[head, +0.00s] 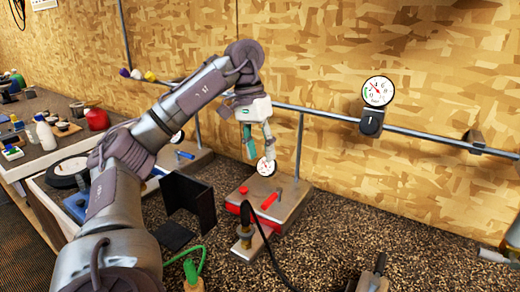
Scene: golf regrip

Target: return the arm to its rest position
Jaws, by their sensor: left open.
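My left arm (127,170) comes in from the lower left and reaches up to the middle of the head view. My left gripper (259,150) hangs from its wrist with the fingers pointing down. The fingers are apart and I see nothing held between them. The fingertips appear just above or in front of a small round gauge (267,168); I cannot tell the distance.
A metal box with a red base (290,215) stands below the gripper. A black angled holder (190,203) is to its left. A wall pipe carries another gauge (378,91). A black cable and a green hose lie in front. Bottles crowd the left bench.

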